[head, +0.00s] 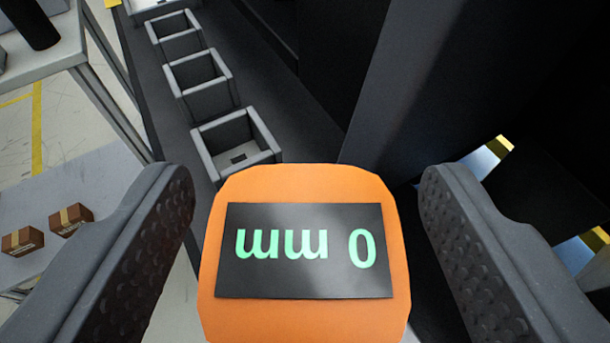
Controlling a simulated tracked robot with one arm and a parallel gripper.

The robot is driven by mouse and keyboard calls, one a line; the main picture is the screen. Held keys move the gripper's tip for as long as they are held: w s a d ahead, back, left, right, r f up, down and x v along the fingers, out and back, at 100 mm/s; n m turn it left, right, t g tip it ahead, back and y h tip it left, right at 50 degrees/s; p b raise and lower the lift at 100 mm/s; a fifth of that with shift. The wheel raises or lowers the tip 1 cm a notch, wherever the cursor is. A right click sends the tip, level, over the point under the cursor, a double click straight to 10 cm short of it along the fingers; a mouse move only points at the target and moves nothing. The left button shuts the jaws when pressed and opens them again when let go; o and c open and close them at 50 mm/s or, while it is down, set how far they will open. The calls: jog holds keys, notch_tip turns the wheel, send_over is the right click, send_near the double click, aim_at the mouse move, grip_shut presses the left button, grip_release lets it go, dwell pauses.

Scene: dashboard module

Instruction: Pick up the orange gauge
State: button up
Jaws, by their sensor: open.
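The orange gauge (303,183) is at the bottom middle of the head view, large and close. Its black screen shows "0 mm" in green, upside down in the picture. My gripper (305,200) is open, with one dark grey, studded finger on each side of the gauge. A gap shows between each finger and the gauge at this angle. The lower end of the gauge is cut off by the picture's bottom edge, and what holds it up is hidden.
Several open grey bins (238,143) stand in a row at the upper left. A grey table (50,45) and two small brown boxes (70,219) are at the left. A dark panel (400,80) rises behind the gauge, with yellow-tipped metallic parts (487,158) at the right.

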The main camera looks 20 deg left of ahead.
jog(key=shift+x, duration=1)
jog(key=shift+f, duration=0.1)
jog(key=c, duration=1.2)
